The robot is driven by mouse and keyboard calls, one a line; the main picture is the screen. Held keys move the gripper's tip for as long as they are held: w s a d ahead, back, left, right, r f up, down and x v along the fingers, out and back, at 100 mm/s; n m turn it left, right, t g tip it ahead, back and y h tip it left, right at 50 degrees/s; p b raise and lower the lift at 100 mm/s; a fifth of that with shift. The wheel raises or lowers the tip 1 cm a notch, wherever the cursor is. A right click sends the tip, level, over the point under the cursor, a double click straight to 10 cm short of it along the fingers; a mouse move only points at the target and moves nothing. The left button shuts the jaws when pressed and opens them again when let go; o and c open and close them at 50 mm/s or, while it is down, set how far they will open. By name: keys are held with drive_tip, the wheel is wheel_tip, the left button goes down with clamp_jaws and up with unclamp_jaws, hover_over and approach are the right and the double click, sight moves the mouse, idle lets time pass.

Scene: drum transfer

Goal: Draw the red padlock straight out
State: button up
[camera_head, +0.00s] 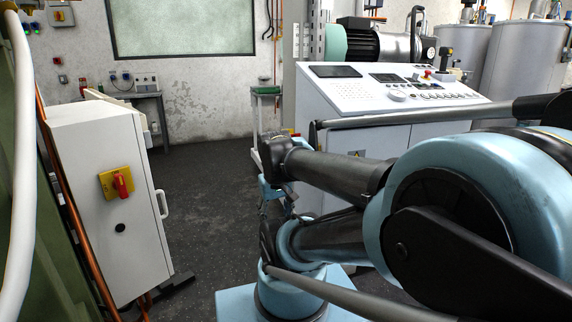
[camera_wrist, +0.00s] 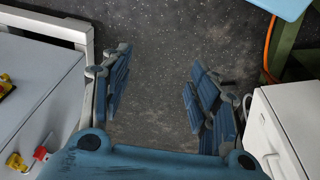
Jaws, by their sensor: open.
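A red piece (camera_head: 123,184) sits on a yellow plate (camera_head: 112,183) on the front of the pale grey cabinet (camera_head: 95,225) at the left. It is too small to tell whether it is the padlock or a switch handle. My gripper (camera_wrist: 160,78) is open and empty, its blue fingers spread over dark floor in the wrist view. In the head view my gripper is partly hidden around my arm's end, well to the right of the cabinet. Another small red piece (camera_wrist: 40,153) beside a yellow one shows at lower left in the wrist view.
The cabinet has a side handle (camera_head: 162,204). A white control console (camera_head: 390,95) stands behind my arm on the right. A green post and pale pipe (camera_head: 20,160) run along the left edge. Dark floor (camera_head: 205,190) between cabinet and arm is clear.

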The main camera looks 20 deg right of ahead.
drive_tip(key=w+d+r+n+h, duration=0.3)
drive_tip(key=w+d, duration=0.2)
drive_tip(key=w, duration=0.5)
drive_tip(key=w+d+r+n+h, duration=0.3)
drive_tip(key=w+d, duration=0.2)
drive_tip(key=w, duration=0.5)
drive_tip(key=w+d+r+n+h, duration=0.25)
drive_tip(key=w+d, duration=0.25)
drive_tip(key=w, duration=0.5)
drive_tip(key=w+d+f+n+g+h, duration=0.1)
drive_tip(key=w+d+f+n+h, duration=0.1)
drive_tip(key=w, duration=0.4)
drive_tip(key=w+d+f+n+h, duration=0.1)
drive_tip(key=w+f+n+h, duration=0.15)
drive_tip(key=w, duration=0.45)
drive_tip(key=w+d+f+n+h, duration=0.1)
drive_tip(key=w+f+n+h, duration=0.35)
drive_tip(key=w+f, duration=0.4)
drive_tip(key=shift+g, duration=0.3)
drive_tip(key=shift+w+d+f, duration=0.1)
drive_tip(key=shift+d+f, duration=0.05)
drive_tip(key=shift+d, duration=2.65)
drive_tip(key=shift+w+d+f, duration=0.1)
drive_tip(key=shift+d+f, duration=0.05)
drive_tip(key=shift+d, duration=2.65)
drive_tip(key=c, duration=1.1)
